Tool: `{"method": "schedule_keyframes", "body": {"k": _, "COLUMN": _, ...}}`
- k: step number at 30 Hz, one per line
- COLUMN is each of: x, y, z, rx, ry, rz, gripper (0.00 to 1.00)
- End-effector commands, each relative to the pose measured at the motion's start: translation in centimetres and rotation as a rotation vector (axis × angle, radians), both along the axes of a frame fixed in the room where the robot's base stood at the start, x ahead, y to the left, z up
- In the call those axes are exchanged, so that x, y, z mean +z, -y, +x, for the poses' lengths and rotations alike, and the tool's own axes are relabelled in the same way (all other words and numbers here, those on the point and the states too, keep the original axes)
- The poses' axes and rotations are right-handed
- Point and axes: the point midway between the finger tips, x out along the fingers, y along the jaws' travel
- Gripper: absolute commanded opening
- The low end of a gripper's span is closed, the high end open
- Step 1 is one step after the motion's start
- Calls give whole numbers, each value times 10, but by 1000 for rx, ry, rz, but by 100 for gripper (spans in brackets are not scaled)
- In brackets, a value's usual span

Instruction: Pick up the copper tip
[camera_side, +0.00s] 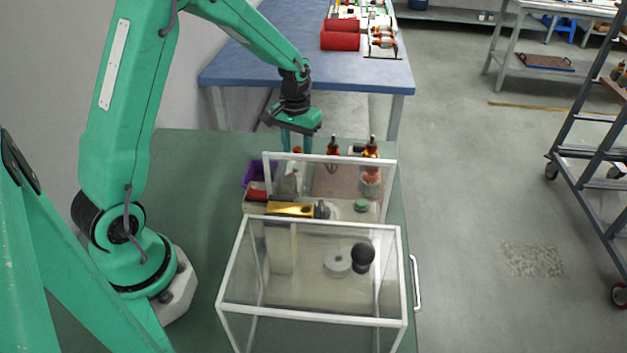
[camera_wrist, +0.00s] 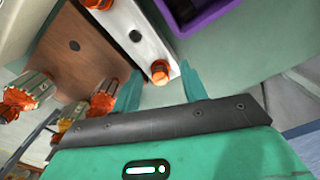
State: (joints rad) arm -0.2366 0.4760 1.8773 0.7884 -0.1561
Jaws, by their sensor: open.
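The copper tip (camera_wrist: 160,72) is a small orange-copper cylinder at the end of a pale grey bar (camera_wrist: 138,40) in the wrist view. In the side view a small orange spot, likely the tip (camera_side: 297,149), shows just below my gripper (camera_side: 296,143). My gripper is open with its fingers pointing down. In the wrist view the two green fingers of my gripper (camera_wrist: 160,84) stand apart, with the tip showing between their ends. I cannot tell how far above the tip the fingertips are.
A purple bin (camera_wrist: 205,18) lies beside the bar. Several copper-wound armatures (camera_wrist: 28,92) stand near a brown plate (camera_wrist: 75,45) on the other side. In the side view a white-framed clear enclosure (camera_side: 312,320) stands in front, with a yellow tool (camera_side: 290,209) behind its front part.

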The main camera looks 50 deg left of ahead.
Motion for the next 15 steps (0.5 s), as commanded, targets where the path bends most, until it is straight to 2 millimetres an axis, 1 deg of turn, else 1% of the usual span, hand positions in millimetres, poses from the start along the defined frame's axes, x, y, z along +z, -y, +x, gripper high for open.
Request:
{"method": "schedule_keyframes", "body": {"k": 8, "x": 0, "y": 0, "z": 0, "rx": 0, "ry": 0, "rz": 0, "gripper": 43}}
{"method": "schedule_keyframes", "body": {"k": 15, "x": 0, "y": 0, "z": 0, "rx": 0, "ry": 0, "rz": 0, "gripper": 0}}
